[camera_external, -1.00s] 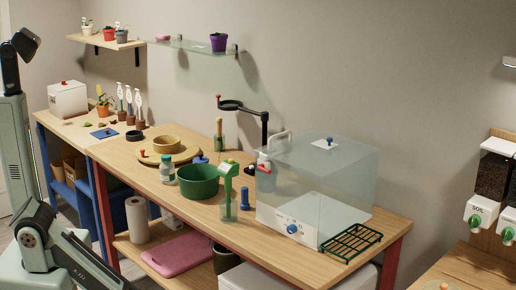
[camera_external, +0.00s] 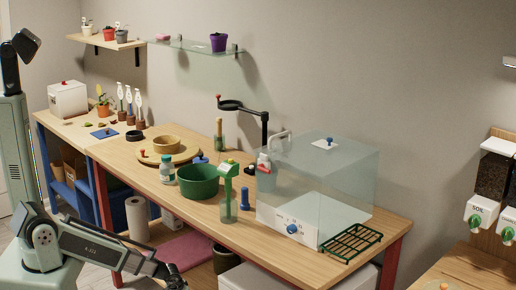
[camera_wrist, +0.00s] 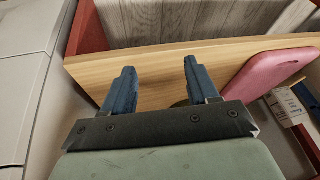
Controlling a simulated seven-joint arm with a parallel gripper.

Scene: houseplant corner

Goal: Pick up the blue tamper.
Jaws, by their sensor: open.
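The blue tamper (camera_external: 245,199) stands upright on the wooden bench, just right of a clear holder with a green-topped tool (camera_external: 228,192) and left of the clear box. It does not show in the wrist view. My gripper (camera_wrist: 159,66) is open, with its two blue fingers apart and nothing held between them. In the outside view my forearm reaches low in front of the bench, well below and left of the tamper; the fingers are not clear there.
A green bowl (camera_external: 199,181), a bottle (camera_external: 167,170), a clear box (camera_external: 330,195) and a green wire rack (camera_external: 351,243) stand on the bench. The wrist view shows a wooden shelf edge (camera_wrist: 90,72), a pink mat (camera_wrist: 265,77) and a pale box (camera_wrist: 22,70) at left.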

